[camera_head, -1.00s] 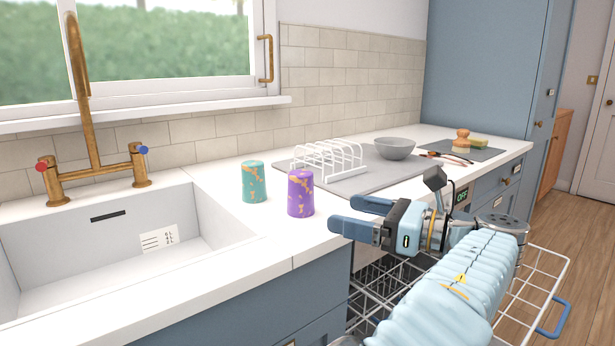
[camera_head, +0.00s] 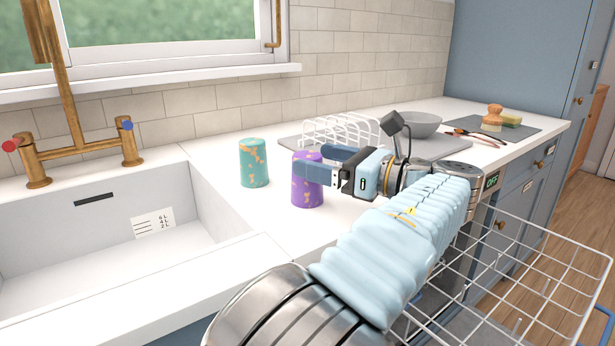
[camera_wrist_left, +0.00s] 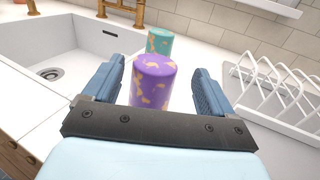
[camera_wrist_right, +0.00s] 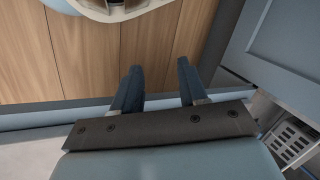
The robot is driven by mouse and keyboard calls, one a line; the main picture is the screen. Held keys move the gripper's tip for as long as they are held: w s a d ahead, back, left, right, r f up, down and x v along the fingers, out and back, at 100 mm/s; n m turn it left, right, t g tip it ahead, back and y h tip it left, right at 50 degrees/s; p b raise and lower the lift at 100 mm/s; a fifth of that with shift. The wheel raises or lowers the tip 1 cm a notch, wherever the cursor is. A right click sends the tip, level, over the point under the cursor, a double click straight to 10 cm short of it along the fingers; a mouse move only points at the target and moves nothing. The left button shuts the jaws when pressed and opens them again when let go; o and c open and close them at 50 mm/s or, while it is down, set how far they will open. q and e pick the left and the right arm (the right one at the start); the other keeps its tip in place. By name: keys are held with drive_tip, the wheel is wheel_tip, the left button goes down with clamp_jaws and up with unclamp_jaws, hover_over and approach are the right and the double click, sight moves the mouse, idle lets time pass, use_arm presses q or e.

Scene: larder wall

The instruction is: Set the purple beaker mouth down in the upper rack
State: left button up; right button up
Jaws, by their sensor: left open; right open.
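The purple beaker (camera_head: 307,190) with orange flecks stands upright on the white counter right of the sink; its upper end looks closed. My left gripper (camera_head: 312,160) is open, with its fingers at the upper part of the beaker. In the left wrist view the purple beaker (camera_wrist_left: 152,84) sits between the open fingers, with a gap visible on each side. The upper rack (camera_head: 540,231) is a white wire basket pulled out at lower right, partly hidden by my left arm. My right gripper (camera_wrist_right: 158,68) is open and empty in front of wooden boards.
A teal beaker (camera_head: 254,165) stands left of the purple one. A white dish rack (camera_head: 342,128) on a grey mat stands behind. A grey bowl (camera_head: 420,125), a brush (camera_head: 493,117) and a sponge (camera_head: 511,118) lie further right. The sink (camera_head: 80,255) is at left.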

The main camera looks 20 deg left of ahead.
use_arm(q)
drive_tip(key=a, duration=0.4)
drive_tip(key=shift+a+r, duration=0.2)
drive_tip(key=shift+a, duration=0.2)
drive_tip(key=c, duration=1.1)
drive_tip(key=shift+o, duration=0.2)
wheel_tip(320, 180, up, 10)
drive_tip(key=shift+p, duration=1.1)
wheel_tip(320, 180, up, 8)
hover_over(295, 153)
drive_tip(key=shift+w+d, duration=0.15)
drive_tip(key=shift+d, duration=0.1)
